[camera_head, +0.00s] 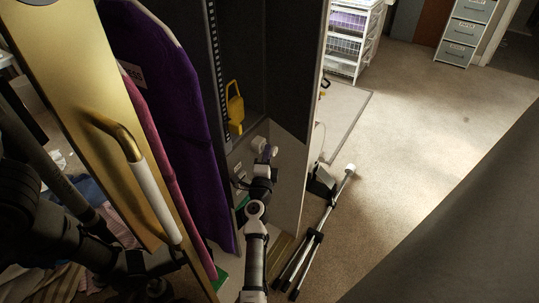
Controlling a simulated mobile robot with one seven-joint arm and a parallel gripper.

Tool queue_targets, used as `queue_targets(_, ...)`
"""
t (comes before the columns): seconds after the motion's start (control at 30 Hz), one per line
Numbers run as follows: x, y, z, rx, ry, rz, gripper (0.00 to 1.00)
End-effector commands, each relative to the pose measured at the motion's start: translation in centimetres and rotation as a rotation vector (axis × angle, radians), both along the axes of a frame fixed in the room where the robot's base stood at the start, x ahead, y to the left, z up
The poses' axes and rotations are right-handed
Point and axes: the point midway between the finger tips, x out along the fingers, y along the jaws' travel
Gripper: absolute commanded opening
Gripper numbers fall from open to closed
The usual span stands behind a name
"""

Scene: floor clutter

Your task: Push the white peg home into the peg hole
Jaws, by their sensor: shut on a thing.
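My arm reaches up from the bottom centre into the lower part of a tall dark grey cabinet. My gripper (265,160) is small in view at the far end of the arm, low in the cabinet opening. It is shut on a small white piece, which looks like the white peg (259,144). A bit of purple shows beside it. The peg hole cannot be made out, and I cannot tell how far the peg is in or whether it touches anything.
The cabinet side panel (313,80) stands close right of my arm. A yellow object (235,107) is inside the cabinet. A purple padded board (165,100) and a brass panel (85,80) with a handle stand left.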

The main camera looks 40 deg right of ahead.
Motion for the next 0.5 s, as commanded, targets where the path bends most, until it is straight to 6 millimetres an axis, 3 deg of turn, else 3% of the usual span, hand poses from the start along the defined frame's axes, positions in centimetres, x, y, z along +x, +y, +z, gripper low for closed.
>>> queue_targets(0.3, 0.55, 0.26, 0.03, -0.001, 0.000, 0.001, 0.00)
queue_targets(0.33, 0.55, 0.26, 0.05, -0.001, 0.000, 0.001, 0.12)
queue_targets(0.5, 0.58, 0.29, 0.05, -0.002, 0.000, 0.002, 0.34)
